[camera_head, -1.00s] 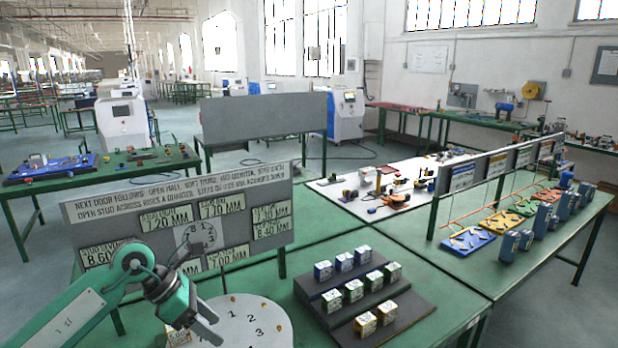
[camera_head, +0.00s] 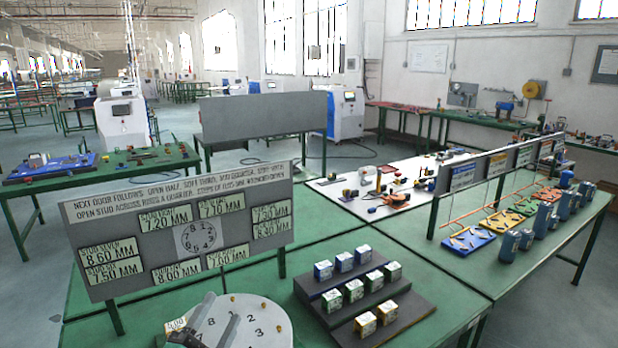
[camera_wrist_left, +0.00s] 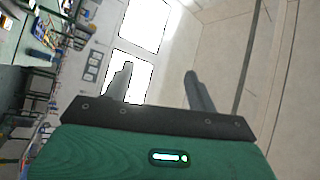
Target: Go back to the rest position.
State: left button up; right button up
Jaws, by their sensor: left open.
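My left gripper (camera_head: 205,332) shows only in part at the bottom edge of the head view, its grey fingers in front of the white round numbered disc (camera_head: 262,318). In the left wrist view the two fingers of the gripper (camera_wrist_left: 158,72) are apart with nothing between them. They point toward a wall and bright windows. My left arm's links are out of the head view. My right gripper is not in view.
A grey sign board (camera_head: 140,245) with size labels stands behind the disc. A dark stepped rack (camera_head: 402,318) with several small boxes is to the right on the green table (camera_head: 330,240). Blue, yellow, green and orange trays (camera_head: 468,240) lie farther right.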

pick_arm(q)
jog(key=s+a+f+n+g+y, duration=0.4)
jog(key=s+f+n+g, duration=0.15)
jog(key=f, duration=0.35)
jog(key=s+a+f+n+g+y, duration=0.35)
jog(key=s+f+n, duration=0.2)
jog(key=f, duration=0.45)
jog(key=s+d+f+n+g, duration=0.15)
jog(key=s+f+g, duration=0.25)
jog(key=s, duration=0.5)
jog(key=s+f+n+g, duration=0.2)
jog(key=s+f+g, duration=0.2)
jog(key=s, duration=0.4)
notch_tip(320, 180, down, 36)
jog(key=g+b, duration=0.2)
jog(key=b, duration=0.2)
jog(key=s+a+f+b, duration=0.2)
jog(key=s+f, duration=0.7)
jog(key=f, duration=0.2)
jog(key=s+a+f+b, duration=0.1)
jog(key=s+f+b, duration=0.1)
jog(key=s+f, duration=0.8)
jog(key=shift+s+a+f+g+h, duration=0.2)
jog(key=shift+a+f+g+h, duration=0.2)
jog(key=shift+f, duration=0.45)
